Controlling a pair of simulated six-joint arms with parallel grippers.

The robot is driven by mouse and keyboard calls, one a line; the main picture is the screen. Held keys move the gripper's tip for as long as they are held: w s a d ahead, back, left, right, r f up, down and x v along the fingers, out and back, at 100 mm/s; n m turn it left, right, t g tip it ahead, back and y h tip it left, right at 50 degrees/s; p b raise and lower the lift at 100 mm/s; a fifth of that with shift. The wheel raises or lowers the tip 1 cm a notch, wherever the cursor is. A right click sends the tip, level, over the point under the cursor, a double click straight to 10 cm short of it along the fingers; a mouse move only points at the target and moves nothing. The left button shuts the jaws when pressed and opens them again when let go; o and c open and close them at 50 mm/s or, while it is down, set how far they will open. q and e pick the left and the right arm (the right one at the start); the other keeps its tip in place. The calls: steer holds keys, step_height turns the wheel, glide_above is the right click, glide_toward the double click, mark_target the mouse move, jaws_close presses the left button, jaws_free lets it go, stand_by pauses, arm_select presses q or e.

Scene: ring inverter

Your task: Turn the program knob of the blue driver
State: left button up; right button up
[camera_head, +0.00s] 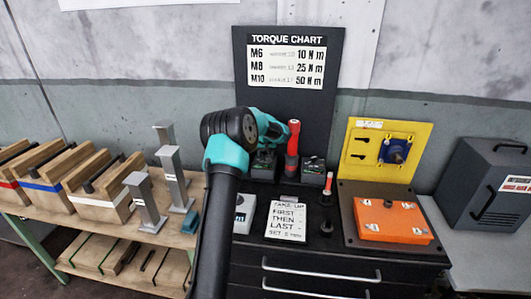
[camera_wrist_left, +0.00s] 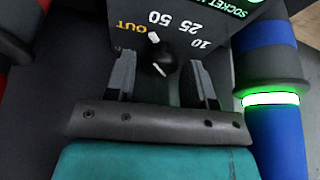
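The program knob (camera_wrist_left: 160,60) is black with a white pointer, in the left wrist view on a dark panel marked OUT, 50, 25 and 10. Its pointer is toward the OUT and 50 side. My left gripper (camera_wrist_left: 158,80) is open, one finger on each side of the knob, with gaps visible; I cannot tell the depth. A blue cylinder with a glowing green ring (camera_wrist_left: 272,98), seemingly the blue driver, stands beside the right finger. In the head view my left gripper (camera_head: 268,128) is above the dark docks and the blue driver is hidden. My right gripper is not in view.
A red driver (camera_head: 293,148) stands close right of my left gripper. Grey posts (camera_head: 172,178) stand on the wooden bench at left.

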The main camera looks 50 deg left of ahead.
arm_select(q)
steer(key=c, duration=0.7)
steer(key=shift+o, duration=0.2)
steer(key=shift+m, duration=0.3)
steer(key=shift+m+h, duration=0.5)
steer(key=shift+m, duration=0.8)
steer(key=shift+s, duration=0.1)
steer(key=o, duration=0.9)
steer(key=shift+t, duration=0.3)
